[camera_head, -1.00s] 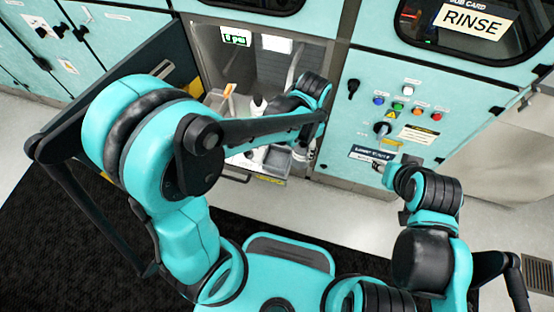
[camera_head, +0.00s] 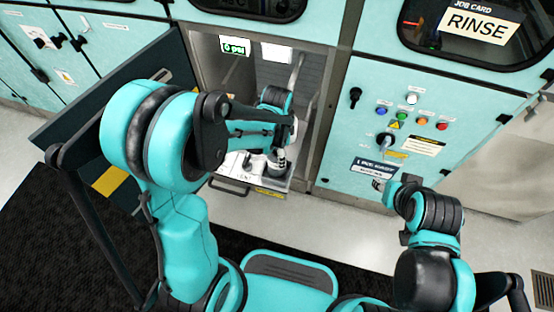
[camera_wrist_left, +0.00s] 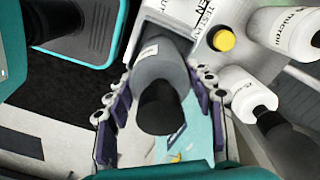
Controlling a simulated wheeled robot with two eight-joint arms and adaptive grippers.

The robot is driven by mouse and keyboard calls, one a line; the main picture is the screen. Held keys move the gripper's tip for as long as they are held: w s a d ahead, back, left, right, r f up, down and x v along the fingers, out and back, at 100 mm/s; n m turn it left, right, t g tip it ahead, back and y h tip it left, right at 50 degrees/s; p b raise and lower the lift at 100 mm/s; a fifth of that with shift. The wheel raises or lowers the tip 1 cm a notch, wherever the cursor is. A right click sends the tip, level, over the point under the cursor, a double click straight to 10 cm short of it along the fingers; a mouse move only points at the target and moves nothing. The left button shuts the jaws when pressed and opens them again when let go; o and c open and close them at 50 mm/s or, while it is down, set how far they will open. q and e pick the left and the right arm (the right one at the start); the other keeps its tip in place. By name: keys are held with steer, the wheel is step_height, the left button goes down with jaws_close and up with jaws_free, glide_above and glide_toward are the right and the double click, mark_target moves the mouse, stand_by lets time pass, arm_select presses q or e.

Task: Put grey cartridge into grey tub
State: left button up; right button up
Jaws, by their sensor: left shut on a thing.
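The grey cartridge (camera_wrist_left: 163,66), a grey cylinder with a black end and a small white label, sits between the fingers of my left gripper (camera_wrist_left: 162,100) in the left wrist view. The gripper is shut on it. In the head view my left gripper (camera_head: 278,160) is at the opening of the wall compartment, small and partly covered by my arm. I cannot clearly make out the grey tub; my left arm covers much of the compartment floor. My right gripper (camera_head: 383,185) is near the teal panel, too small to read its fingers.
White bottles (camera_wrist_left: 248,95) with dark ends stand right of the cartridge, near a yellow knob (camera_wrist_left: 224,40) on a white labelled part. The compartment's dark door (camera_head: 120,110) hangs open at left. A button panel (camera_head: 410,120) is right of the opening.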

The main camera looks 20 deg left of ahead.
arm_select(q)
steer(key=shift+f+b, duration=0.4)
steer(key=shift+f, duration=0.9)
steer(key=shift+f, duration=0.15)
steer(key=o, duration=1.4)
